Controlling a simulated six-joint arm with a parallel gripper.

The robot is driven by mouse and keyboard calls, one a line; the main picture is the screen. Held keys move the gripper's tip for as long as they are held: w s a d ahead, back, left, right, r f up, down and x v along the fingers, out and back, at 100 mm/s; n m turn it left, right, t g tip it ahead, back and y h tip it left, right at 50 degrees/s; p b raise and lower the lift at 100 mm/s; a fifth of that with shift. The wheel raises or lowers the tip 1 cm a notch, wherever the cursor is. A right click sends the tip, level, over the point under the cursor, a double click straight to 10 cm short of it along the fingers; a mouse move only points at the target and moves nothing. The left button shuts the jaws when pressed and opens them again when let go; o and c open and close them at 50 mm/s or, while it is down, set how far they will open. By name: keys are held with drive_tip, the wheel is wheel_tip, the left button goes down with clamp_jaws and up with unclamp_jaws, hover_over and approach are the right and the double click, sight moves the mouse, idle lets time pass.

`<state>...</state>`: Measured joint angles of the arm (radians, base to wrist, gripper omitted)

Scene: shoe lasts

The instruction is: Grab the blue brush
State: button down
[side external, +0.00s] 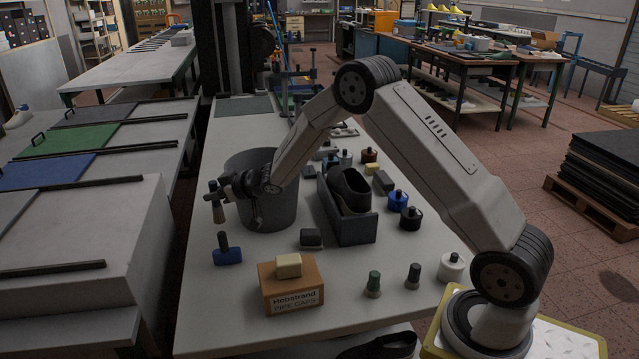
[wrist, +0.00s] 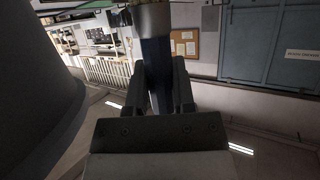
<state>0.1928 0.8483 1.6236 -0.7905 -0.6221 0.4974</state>
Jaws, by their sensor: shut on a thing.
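My gripper (side external: 222,187) is shut on a brush and holds it up near the left edge of the table, just left of the grey bin. The brush (side external: 216,212) hangs upright in the side view, dark at the top with a lighter tan lower part. In the wrist view the blue handle of the brush (wrist: 157,75) stands between the two dark fingers, with a pale band at the top of the picture. The fingers hide part of the handle.
The grey bin (side external: 285,211) stands right beside my wrist. A cardboard box (side external: 291,294), a grey tray with a shoe (side external: 358,232) and several bottles stand nearby. The table's front left is clear.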

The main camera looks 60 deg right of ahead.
drive_tip(key=s+r, duration=0.4)
drive_tip(key=s, duration=0.5)
drive_tip(key=shift+s+a+r, duration=0.3)
drive_tip(key=shift+s+r, duration=0.05)
idle(0.3)
